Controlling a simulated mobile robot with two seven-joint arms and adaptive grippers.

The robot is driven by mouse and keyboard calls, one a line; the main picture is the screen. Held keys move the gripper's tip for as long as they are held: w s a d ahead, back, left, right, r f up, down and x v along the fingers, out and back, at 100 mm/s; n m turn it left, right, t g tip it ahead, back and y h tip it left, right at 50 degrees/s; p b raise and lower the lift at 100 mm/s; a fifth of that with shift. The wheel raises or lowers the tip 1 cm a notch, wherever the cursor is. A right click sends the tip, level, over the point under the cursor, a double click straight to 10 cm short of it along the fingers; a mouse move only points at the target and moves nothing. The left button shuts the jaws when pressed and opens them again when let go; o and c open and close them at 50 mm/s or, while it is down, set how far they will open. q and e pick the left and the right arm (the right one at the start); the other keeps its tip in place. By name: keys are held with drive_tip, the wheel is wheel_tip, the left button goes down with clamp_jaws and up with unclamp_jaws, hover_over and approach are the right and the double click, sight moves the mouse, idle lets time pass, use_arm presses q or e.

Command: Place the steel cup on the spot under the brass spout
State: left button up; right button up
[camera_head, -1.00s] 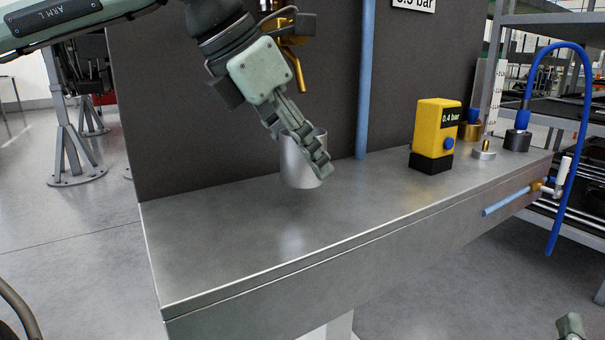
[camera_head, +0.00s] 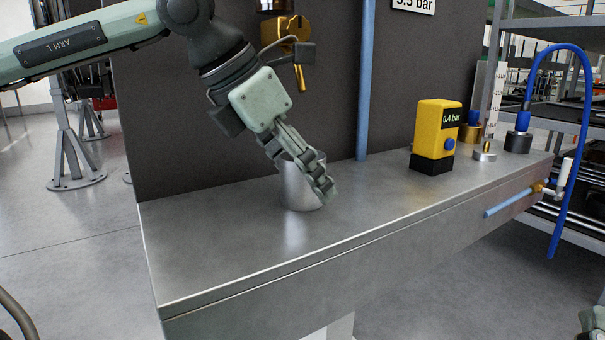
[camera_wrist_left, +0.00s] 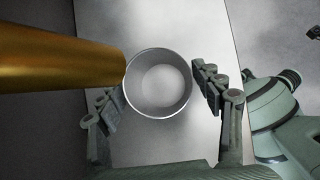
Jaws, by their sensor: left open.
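The steel cup (camera_head: 298,187) stands upright on the steel bench, apparently resting on it. My left gripper (camera_head: 309,174) is tilted down over it, with the fingers open on either side of the cup. The left wrist view shows the cup (camera_wrist_left: 159,84) empty, between the open fingers (camera_wrist_left: 160,108), with a small gap at the right finger. The brass spout (camera_head: 301,76) hangs in front of the dark panel, above and behind the cup. In the wrist view the brass tube (camera_wrist_left: 60,60) ends by the cup's left rim. No marked spot is visible.
A yellow gauge box (camera_head: 435,130) reading 0.4 bar stands right on the bench (camera_head: 230,250). A blue vertical pipe (camera_head: 365,80) runs before the panel. Small fittings and a blue hose (camera_head: 575,60) are at the right end. The bench's front left is clear.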

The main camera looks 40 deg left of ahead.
use_arm(q)
drive_tip(key=shift+r, duration=0.25)
drive_tip(key=p+v, duration=0.1)
drive_tip(key=v, duration=1)
drive_tip(key=shift+s+r+p, duration=0.25)
drive_tip(key=shift+r+p, duration=0.05)
drive_tip(key=shift+p, duration=0.1)
use_arm(e)
drive_tip(key=shift+w+a+f+g+h, duration=0.15)
drive_tip(key=shift+w+f+g, duration=0.1)
drive_tip(key=shift+f+g, duration=0.35)
drive_tip(key=shift+w+a+f+g+h, duration=0.1)
drive_tip(key=shift+w+a+f+g, duration=0.1)
drive_tip(key=shift+f+g, duration=0.4)
drive_tip(key=shift+w+a+f+g+h, duration=0.15)
drive_tip(key=shift+w+f+g, duration=0.2)
drive_tip(key=shift+f, duration=0.4)
drive_tip(key=shift+s, duration=0.1)
